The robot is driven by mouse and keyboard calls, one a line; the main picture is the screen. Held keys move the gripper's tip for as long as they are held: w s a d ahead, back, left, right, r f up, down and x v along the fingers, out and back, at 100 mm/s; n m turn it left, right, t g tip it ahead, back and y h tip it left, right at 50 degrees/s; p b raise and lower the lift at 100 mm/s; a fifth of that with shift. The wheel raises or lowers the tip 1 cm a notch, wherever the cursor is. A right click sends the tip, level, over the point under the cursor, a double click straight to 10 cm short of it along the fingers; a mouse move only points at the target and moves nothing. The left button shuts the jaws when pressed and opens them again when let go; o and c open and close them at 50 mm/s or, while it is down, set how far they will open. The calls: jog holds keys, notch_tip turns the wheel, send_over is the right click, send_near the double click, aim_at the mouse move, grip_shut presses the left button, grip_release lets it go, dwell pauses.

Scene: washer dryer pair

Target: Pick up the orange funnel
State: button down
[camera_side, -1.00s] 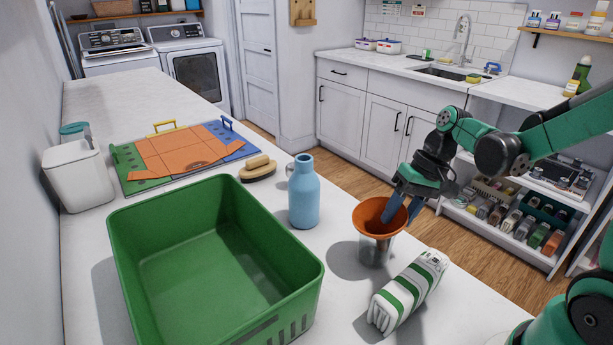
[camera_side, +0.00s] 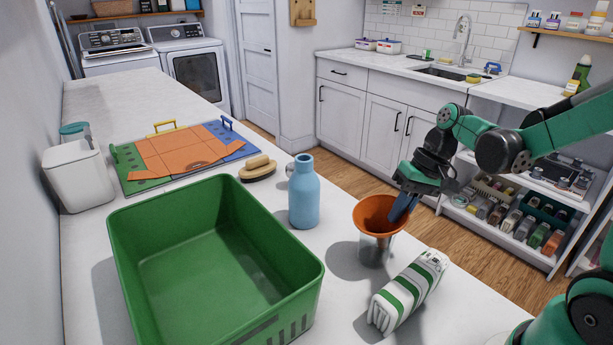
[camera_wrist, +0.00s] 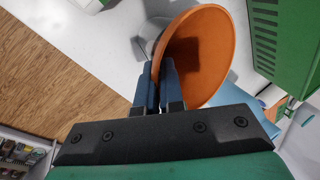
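The orange funnel (camera_side: 375,212) stands mouth up in a clear container (camera_side: 375,248) on the white counter. In the wrist view the funnel (camera_wrist: 205,50) fills the upper middle, its wide mouth facing the camera. My gripper (camera_side: 402,210) is at the funnel's right rim, with its blue fingers angled down. In the wrist view the fingers (camera_wrist: 158,75) are close together, one inside the mouth and one outside, with the rim pinched between them. The funnel's lower part is hidden in the wrist view.
A green crate (camera_side: 290,265) is at the front left. A blue bottle (camera_side: 304,195) stands behind and left of the funnel. A green-and-white striped bundle (camera_side: 410,290) lies in front. A brush (camera_side: 258,168) and a colored board (camera_side: 180,155) lie farther back.

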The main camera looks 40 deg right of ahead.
notch_tip(320, 180, up, 19)
notch_tip(320, 180, down, 8)
jog(key=y, duration=0.2)
jog(key=shift+t+y, duration=0.3)
jog(key=shift+t, duration=0.1)
dwell(0.3)
jog(key=shift+f, duration=2.85)
jog(key=shift+f, duration=2.9)
jog(key=c, duration=0.9)
grip_release()
